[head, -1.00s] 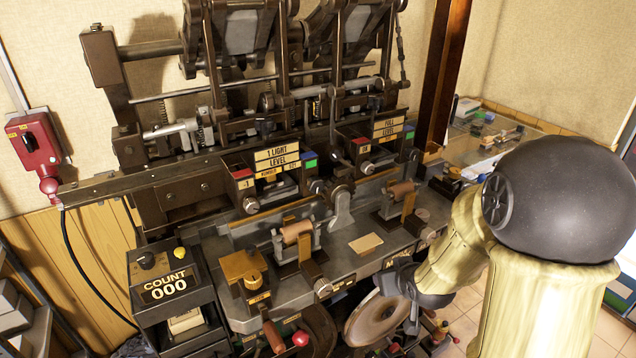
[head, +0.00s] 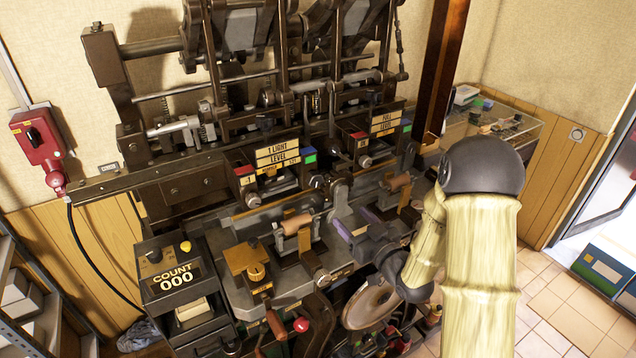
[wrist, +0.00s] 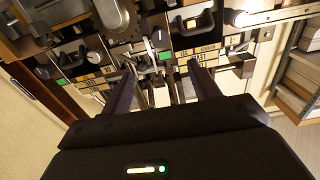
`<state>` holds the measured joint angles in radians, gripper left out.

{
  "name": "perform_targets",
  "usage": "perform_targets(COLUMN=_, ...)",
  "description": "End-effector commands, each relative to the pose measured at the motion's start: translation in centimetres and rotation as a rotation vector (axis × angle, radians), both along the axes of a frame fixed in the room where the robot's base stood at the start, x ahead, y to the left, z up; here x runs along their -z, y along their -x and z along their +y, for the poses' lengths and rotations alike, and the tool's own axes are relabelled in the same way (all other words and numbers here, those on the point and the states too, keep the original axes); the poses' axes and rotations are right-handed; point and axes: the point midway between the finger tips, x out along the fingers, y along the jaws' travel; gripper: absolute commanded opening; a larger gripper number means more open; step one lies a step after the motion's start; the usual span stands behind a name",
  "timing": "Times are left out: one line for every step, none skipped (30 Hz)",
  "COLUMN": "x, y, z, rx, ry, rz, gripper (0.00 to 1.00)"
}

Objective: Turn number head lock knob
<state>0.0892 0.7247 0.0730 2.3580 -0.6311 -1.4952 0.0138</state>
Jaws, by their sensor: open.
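No label naming the number head lock knob is readable, so I cannot tell which knob it is. A black knob with a white mark (head: 317,181) sits below the green block of the "1 LIGHT LEVEL" panel (head: 277,157). It also shows in the wrist view (wrist: 160,38), where the panel lettering is upside down. A silver knob (head: 365,161) is on the unit to its right, and another silver knob (head: 252,200) is at the left unit. In the wrist view my fingers (wrist: 161,66) point toward the panels.
The "COUNT 000" box (head: 174,280) stands at the left front. A large wheel (head: 370,303) is below my gripper. A rust-brown post (head: 440,65) rises at the right.

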Motion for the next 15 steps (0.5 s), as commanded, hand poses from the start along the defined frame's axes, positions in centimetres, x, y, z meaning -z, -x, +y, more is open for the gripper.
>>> perform_targets(x=0.0, y=0.0, z=0.0, rx=0.000, ry=0.000, rz=0.000, gripper=0.61)
perform_targets(x=0.0, y=-0.1, z=0.0, rx=0.000, ry=0.000, rz=0.000, gripper=0.61)
perform_targets(x=-0.1, y=-0.2, z=0.1, rx=0.000, ry=0.001, rz=0.001, gripper=0.61)
perform_targets(x=-0.1, y=-0.3, z=0.2, rx=0.000, ry=0.001, rz=0.001, gripper=0.61)
perform_targets(x=-0.1, y=-0.4, z=0.3, rx=-0.001, ry=0.001, rz=0.001, gripper=0.61)
perform_targets(x=-0.2, y=-0.7, z=0.5, rx=-0.001, ry=0.001, rz=-0.001, gripper=0.61)
perform_targets(x=-0.2, y=-0.9, z=0.6, rx=0.000, ry=0.001, rz=-0.001, gripper=0.61)
perform_targets(x=-0.3, y=-1.2, z=0.8, rx=0.000, ry=0.001, rz=-0.001, gripper=0.61)
perform_targets(x=-0.3, y=-1.6, z=1.1, rx=-0.001, ry=0.001, rz=0.001, gripper=0.61)
perform_targets(x=-0.3, y=-2.0, z=1.4, rx=-0.002, ry=0.001, rz=0.000, gripper=0.61)
perform_targets(x=-0.3, y=-2.4, z=1.7, rx=-0.002, ry=0.001, rz=0.001, gripper=0.61)
perform_targets(x=-0.4, y=-3.0, z=2.1, rx=-0.002, ry=0.000, rz=0.000, gripper=0.61)
perform_targets(x=-0.4, y=-3.4, z=2.4, rx=-0.001, ry=0.000, rz=0.000, gripper=0.61)
perform_targets(x=-0.4, y=-3.8, z=2.7, rx=-0.002, ry=0.001, rz=-0.001, gripper=0.61)
perform_targets(x=-0.4, y=-4.4, z=3.1, rx=-0.002, ry=0.001, rz=0.001, gripper=0.61)
